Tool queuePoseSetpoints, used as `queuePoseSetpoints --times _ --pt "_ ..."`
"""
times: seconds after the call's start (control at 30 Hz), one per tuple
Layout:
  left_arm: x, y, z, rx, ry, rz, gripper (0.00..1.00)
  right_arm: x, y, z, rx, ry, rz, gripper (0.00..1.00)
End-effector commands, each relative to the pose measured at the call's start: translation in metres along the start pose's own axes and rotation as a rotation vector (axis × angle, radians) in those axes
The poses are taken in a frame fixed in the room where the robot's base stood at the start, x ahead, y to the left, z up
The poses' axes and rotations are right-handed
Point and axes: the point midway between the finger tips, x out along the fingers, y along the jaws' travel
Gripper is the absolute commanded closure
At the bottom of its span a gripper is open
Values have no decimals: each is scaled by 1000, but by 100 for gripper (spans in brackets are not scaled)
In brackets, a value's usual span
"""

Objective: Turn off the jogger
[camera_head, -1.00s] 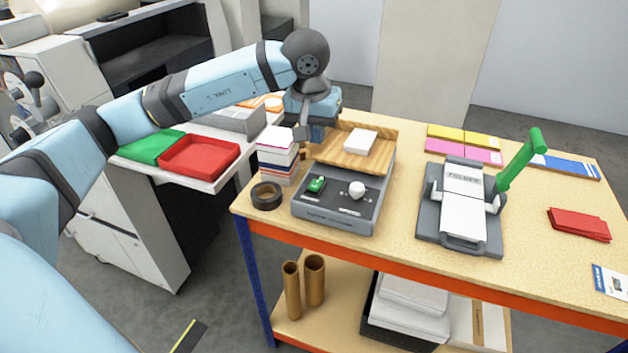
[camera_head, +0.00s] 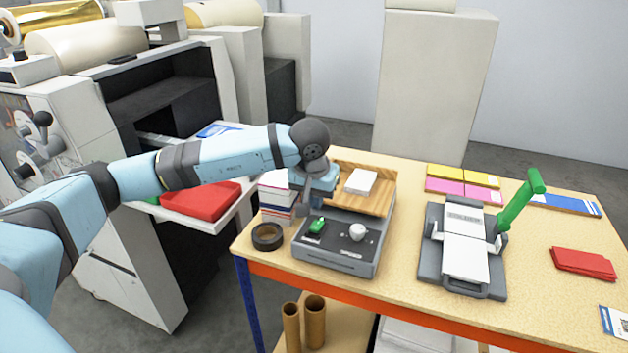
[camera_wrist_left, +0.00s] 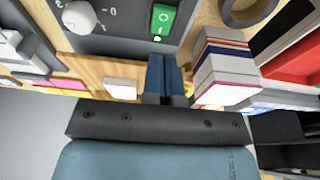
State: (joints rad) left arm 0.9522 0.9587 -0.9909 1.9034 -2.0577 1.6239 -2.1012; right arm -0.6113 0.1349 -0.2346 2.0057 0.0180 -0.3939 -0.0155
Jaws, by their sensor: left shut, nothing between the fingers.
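The jogger (camera_head: 334,262) is a grey machine at the left end of the table, with a tilted wooden tray (camera_head: 375,203) holding a small white paper block (camera_head: 359,181). Its front panel carries a green rocker switch (camera_head: 316,226) and a white round knob (camera_head: 357,232). The wrist view shows the green switch (camera_wrist_left: 163,20) with its white marks, a small bright dot below it, and the knob (camera_wrist_left: 78,17). My left gripper (camera_head: 313,209) is shut and empty, just behind the switch. Its fingertips (camera_wrist_left: 167,58) point toward the switch with a small gap apparent. My right gripper is out of view.
A paper stack (camera_head: 276,198) stands close to the left of my gripper, with a dark tape roll (camera_head: 267,236) in front. A grey device with a green lever (camera_head: 520,199) stands right of the jogger. A red tray (camera_head: 201,201) is at left.

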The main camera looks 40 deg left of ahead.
Motion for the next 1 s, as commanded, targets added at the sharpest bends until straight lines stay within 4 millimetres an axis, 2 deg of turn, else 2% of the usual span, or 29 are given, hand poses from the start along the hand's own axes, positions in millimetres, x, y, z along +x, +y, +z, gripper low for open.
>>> queuePoseSetpoints --times 0.1,0.3,0.77,1.0 --pt "22 0 3 1 -3 -1 100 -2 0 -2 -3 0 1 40" --pt "44 0 13 0 -1 -1 100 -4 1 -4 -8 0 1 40" --pt "51 0 15 0 1 0 100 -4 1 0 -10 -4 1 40" --pt "65 0 20 2 71 -1 100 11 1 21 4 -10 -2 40"
